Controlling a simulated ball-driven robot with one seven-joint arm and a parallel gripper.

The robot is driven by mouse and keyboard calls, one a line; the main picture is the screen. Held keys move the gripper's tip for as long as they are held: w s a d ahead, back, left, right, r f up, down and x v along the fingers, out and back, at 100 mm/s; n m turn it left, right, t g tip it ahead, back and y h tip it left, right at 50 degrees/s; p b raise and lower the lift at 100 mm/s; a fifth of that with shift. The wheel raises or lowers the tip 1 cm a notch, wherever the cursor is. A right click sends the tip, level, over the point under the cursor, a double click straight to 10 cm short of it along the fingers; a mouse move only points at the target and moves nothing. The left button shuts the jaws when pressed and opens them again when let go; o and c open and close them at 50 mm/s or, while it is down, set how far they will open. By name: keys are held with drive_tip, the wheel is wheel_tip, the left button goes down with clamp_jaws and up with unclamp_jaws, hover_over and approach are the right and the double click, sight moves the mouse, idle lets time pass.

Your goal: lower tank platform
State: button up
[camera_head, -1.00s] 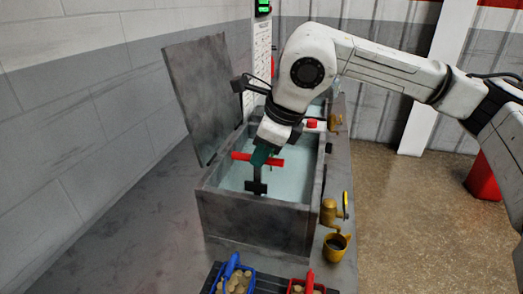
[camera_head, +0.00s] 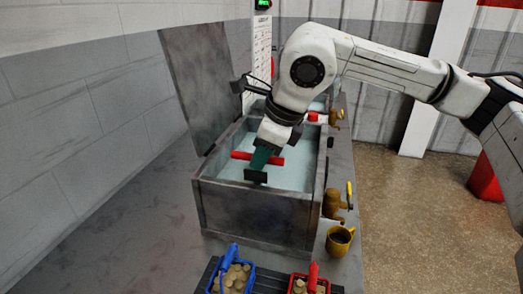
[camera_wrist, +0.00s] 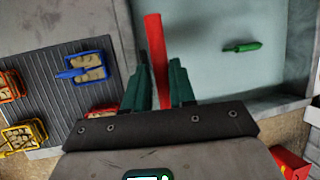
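The grey open tank (camera_head: 255,212) holds pale blue water (camera_head: 215,165). A red bar (camera_head: 240,155), seen across the tank, lies over the water. In the wrist view the red bar (camera_wrist: 155,50) runs between my gripper's green fingers. My gripper (camera_head: 262,160) reaches down into the tank and looks shut on this bar; the fingers sit close on both sides. A small black plate (camera_head: 256,176) shows just below the bar, near the water. The platform itself cannot be made out; the arm and water hide what is under the bar.
A tilted grey lid panel (camera_head: 200,85) stands at the tank's left. A yellow mug (camera_head: 340,240) and a brown-yellow fitting (camera_head: 332,203) are on the right. A blue basket (camera_head: 236,278) and a red basket (camera_head: 310,284) of pale lumps are in front.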

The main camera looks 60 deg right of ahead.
drive_tip(key=o, duration=0.3)
drive_tip(key=shift+r, duration=0.15)
drive_tip(key=v, duration=1)
drive_tip(key=shift+s+a+r+b, duration=0.1)
drive_tip(key=shift+s+r+b, duration=0.05)
drive_tip(key=shift+r+b, duration=0.2)
